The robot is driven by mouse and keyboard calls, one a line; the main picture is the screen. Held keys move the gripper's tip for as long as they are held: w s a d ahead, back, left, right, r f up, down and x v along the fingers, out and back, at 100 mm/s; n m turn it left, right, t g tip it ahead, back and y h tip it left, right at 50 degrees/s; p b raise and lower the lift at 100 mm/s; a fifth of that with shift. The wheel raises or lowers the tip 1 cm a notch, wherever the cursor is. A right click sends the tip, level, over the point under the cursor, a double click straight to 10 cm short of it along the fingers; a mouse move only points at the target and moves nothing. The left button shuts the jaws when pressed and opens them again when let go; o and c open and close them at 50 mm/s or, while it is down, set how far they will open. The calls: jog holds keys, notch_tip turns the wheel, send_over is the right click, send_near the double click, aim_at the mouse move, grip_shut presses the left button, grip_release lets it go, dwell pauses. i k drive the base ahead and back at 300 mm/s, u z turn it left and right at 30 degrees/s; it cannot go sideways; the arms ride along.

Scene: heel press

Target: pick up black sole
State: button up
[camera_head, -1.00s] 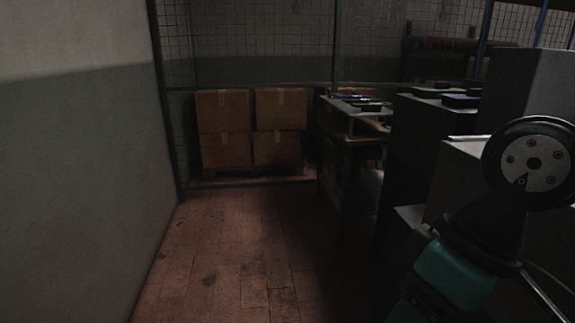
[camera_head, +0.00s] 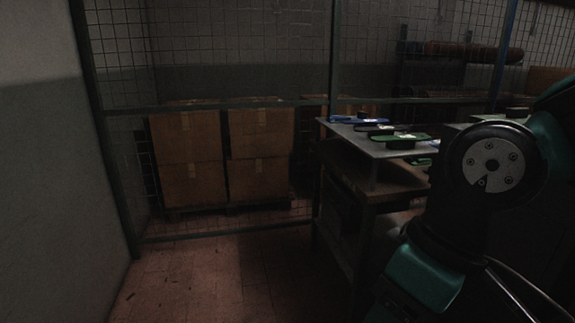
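Several flat sole-shaped pieces lie on the grey top of a table (camera_head: 377,150) right of centre. A blue piece (camera_head: 350,120) lies at the back, and a green piece (camera_head: 402,142) lies nearer the front. Between them is a small dark piece (camera_head: 376,128); it is too dim and small to tell whether it is the black sole. My arm fills the lower right of the view, to the right of the table's front. My gripper is not in view.
Stacked cardboard boxes (camera_head: 190,150) stand behind a wire mesh fence with metal posts. A plain wall (camera_head: 45,180) runs along the left. The tiled floor (camera_head: 215,280) between wall and table is clear. Another surface lies behind my arm at the right.

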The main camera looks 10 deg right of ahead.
aim_at(387, 128)
jog(key=i, duration=2.3)
jog(key=z, duration=0.65)
